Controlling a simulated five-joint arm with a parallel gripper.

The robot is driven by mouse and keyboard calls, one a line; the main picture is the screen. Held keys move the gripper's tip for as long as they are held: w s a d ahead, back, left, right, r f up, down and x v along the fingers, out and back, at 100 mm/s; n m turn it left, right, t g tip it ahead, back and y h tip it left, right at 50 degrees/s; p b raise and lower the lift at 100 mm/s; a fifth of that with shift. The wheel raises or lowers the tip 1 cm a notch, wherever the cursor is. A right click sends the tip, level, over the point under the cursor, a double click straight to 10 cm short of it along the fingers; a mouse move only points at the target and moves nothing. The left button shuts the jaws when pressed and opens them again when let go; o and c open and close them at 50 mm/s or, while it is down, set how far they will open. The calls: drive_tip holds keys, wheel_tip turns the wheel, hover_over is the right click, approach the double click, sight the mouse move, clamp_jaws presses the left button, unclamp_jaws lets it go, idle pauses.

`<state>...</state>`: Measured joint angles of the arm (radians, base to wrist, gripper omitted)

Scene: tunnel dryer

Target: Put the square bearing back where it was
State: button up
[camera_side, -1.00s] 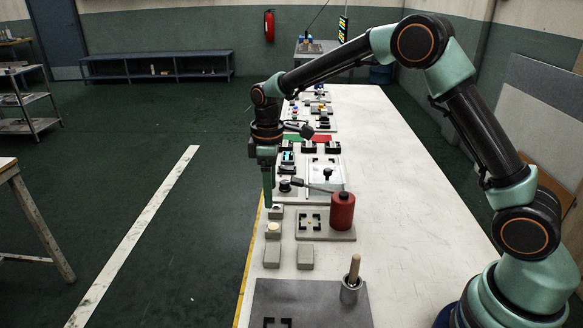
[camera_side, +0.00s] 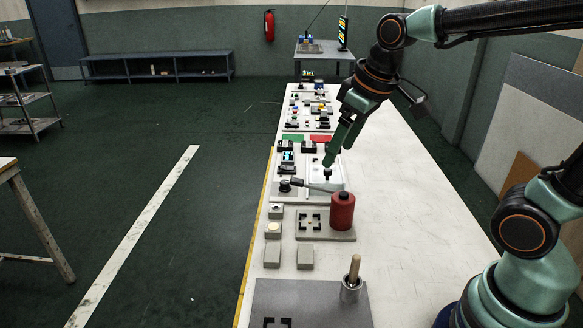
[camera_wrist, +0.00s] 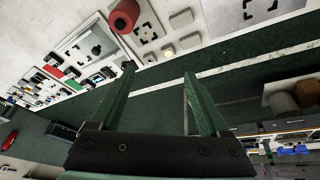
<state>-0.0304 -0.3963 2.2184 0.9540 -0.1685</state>
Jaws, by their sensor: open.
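No part can be named the square bearing for certain. A small grey square block with a cream round centre (camera_side: 273,230) stands on the left of the bench, and it may be the bearing. It also seems to show in the wrist view (camera_wrist: 168,50). Black corner brackets (camera_side: 309,222) frame an open square on a grey plate (camera_side: 340,236). My gripper (camera_side: 329,160) is open, tilted down over the white plate with a black knob (camera_side: 327,175). The wrist view shows the two fingers apart (camera_wrist: 159,72) with nothing between them.
A red canister (camera_side: 342,211) stands beside the brackets. Plain grey blocks (camera_side: 305,256) are in front. Small devices line the bench behind. The bench's right side (camera_side: 410,200) is clear.

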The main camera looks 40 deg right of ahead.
drive_tip(key=shift+s+d+f+m+t, duration=0.15)
drive_tip(key=shift+s+m+t, duration=0.15)
drive_tip(key=shift+s, duration=0.6)
drive_tip(key=shift+s+d+f+m+t, duration=0.2)
drive_tip(key=shift+s+m, duration=0.25)
drive_tip(key=shift+s, duration=0.4)
drive_tip(key=shift+s+d+f+m+t, duration=0.2)
drive_tip(key=shift+s+m, duration=0.15)
drive_tip(key=shift+s, duration=0.55)
